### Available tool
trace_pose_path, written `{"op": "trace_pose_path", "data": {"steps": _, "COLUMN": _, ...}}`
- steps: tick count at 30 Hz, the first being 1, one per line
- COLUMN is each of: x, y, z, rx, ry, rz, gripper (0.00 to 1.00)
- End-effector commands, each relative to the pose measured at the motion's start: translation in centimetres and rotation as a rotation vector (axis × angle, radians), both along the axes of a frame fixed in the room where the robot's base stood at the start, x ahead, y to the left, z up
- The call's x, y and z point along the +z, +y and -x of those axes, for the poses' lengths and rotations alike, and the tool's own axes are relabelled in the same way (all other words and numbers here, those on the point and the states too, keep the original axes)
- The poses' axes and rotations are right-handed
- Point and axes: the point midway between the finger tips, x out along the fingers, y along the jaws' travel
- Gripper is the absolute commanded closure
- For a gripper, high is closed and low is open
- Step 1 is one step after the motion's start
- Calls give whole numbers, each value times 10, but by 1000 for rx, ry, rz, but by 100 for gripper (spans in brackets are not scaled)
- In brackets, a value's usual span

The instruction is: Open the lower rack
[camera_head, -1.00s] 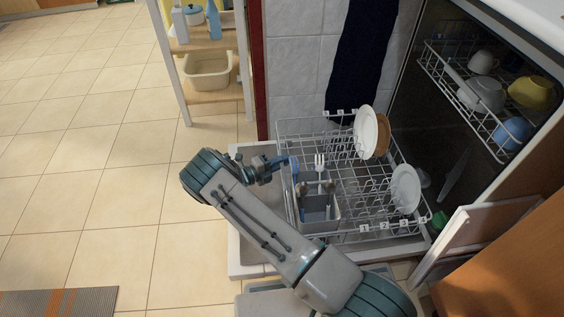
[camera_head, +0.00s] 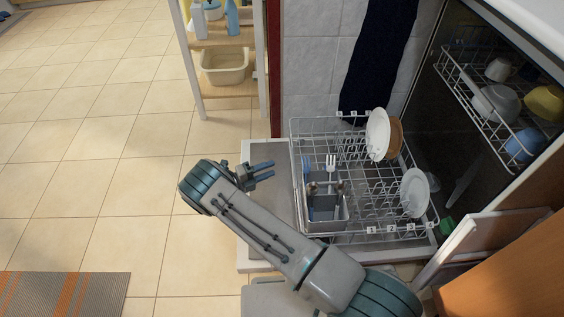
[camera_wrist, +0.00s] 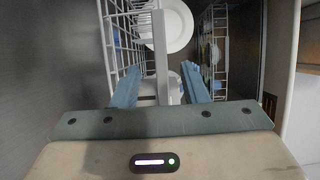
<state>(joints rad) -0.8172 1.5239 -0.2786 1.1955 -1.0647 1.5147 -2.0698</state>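The lower rack (camera_head: 384,233) is a grey wire basket, pulled out of the dishwasher above the lowered door (camera_head: 266,207). It holds upright plates, including a white plate (camera_head: 377,134), and a grey cutlery basket (camera_head: 327,208) with a white fork. My gripper (camera_head: 266,174) is open and empty, just left of the rack's outer end and apart from it. In the wrist view, my gripper's blue fingers (camera_wrist: 160,82) are spread with the rack's wires (camera_wrist: 122,40) and a white plate (camera_wrist: 170,25) beyond them.
The upper rack (camera_head: 466,95) with bowls and cups sits inside the dishwasher. A dark towel (camera_head: 375,60) hangs behind the lower rack. A shelf (camera_head: 228,92) with a basin stands at the back.

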Motion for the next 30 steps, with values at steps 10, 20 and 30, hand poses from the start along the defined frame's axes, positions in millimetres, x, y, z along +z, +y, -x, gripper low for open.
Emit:
{"op": "trace_pose_path", "data": {"steps": 10, "x": 0, "y": 31, "z": 12, "rx": -1, "ry": 1, "rz": 0, "gripper": 60}}
{"op": "trace_pose_path", "data": {"steps": 20, "x": 0, "y": 32, "z": 13, "rx": -1, "ry": 1, "rz": 0, "gripper": 60}}
{"op": "trace_pose_path", "data": {"steps": 30, "x": 31, "y": 23, "z": 8, "rx": -48, "ry": -48, "rz": -64, "gripper": 60}}
